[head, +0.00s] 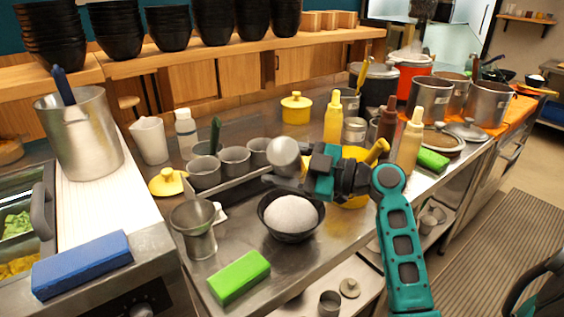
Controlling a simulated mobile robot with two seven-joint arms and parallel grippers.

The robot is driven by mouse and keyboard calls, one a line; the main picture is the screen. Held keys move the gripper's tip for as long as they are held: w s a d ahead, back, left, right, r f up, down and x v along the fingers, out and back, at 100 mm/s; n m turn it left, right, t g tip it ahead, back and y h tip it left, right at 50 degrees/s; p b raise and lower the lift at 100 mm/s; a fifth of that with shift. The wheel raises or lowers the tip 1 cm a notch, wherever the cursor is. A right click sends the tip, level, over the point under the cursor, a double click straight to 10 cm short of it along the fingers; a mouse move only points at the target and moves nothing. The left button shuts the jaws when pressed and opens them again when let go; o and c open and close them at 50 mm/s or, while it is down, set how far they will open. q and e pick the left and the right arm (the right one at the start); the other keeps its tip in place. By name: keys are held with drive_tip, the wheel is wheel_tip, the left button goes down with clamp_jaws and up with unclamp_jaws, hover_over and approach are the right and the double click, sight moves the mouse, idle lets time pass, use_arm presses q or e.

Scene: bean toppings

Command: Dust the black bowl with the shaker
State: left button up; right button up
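The black bowl (263,222) stands on the steel counter, filled with a white, rice-like mound (292,214). My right gripper (290,172) is above and just behind the bowl in the picture, reaching in from the right. It appears shut on a grey metal shaker (283,152), which is tilted with its round end facing the camera. The fingertips are partly hidden by the shaker and the wrist. I cannot make out any powder falling or lying on the white mound.
A steel cup (196,240) stands left of the bowl, and a green sponge (239,277) lies in front. Metal containers (235,160) stand behind. Yellow bottles (333,119) and a brown bottle (387,122) stand to the right. A blue block (83,264) lies at left.

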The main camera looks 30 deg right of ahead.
sight(282, 138)
drive_tip(key=c, duration=0.3)
drive_tip(key=shift+r, duration=2.75)
wheel_tip(282, 138, down, 6)
drive_tip(key=shift+r, duration=0.3)
